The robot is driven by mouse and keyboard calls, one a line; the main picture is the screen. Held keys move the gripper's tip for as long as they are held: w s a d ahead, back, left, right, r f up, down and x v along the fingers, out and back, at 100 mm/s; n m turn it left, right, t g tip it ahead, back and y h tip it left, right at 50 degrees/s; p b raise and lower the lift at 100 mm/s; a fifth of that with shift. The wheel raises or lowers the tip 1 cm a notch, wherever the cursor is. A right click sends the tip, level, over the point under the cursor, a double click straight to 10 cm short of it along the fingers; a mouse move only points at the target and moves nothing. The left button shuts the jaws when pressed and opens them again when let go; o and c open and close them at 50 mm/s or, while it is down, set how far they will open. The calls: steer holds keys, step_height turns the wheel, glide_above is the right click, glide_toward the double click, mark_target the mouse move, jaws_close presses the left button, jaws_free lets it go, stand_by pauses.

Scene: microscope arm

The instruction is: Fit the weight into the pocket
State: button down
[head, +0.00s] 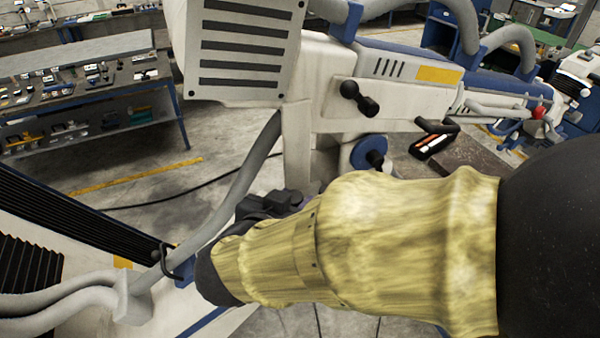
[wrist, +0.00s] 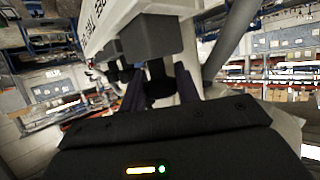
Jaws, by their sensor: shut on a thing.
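My gripper (wrist: 160,97) shows in the wrist view, its two dark fingers on either side of a black stem. The stem joins a dark grey block (wrist: 152,37), which I take to be the weight. The fingers are shut on its stem. The block sits against or just in front of a white machine part with dark lettering (wrist: 98,28); I cannot tell whether they touch. In the head view my yellow-sleeved arm hides the fingertips and the weight. I cannot make out the pocket in either view.
A large white machine arm (head: 325,75) with a vented housing (head: 245,45) stands close in front. A black knob (head: 360,98) and a blue round part (head: 368,152) stick out from it. A grey hose (head: 235,190) runs down beside my arm. A workbench (head: 90,85) stands at the left.

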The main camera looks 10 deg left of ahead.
steer(key=shift+f+b, duration=0.5)
steer(key=shift+f, duration=0.15)
steer(key=c, duration=1.1)
jaws_free()
steer(key=shift+c, duration=0.2)
steer(key=shift+o, duration=1)
steer(key=shift+f, duration=0.1)
steer(key=shift+s, duration=0.15)
steer(key=b+v, duration=0.4)
steer(key=v, duration=1.3)
steer(key=shift+r, duration=0.25)
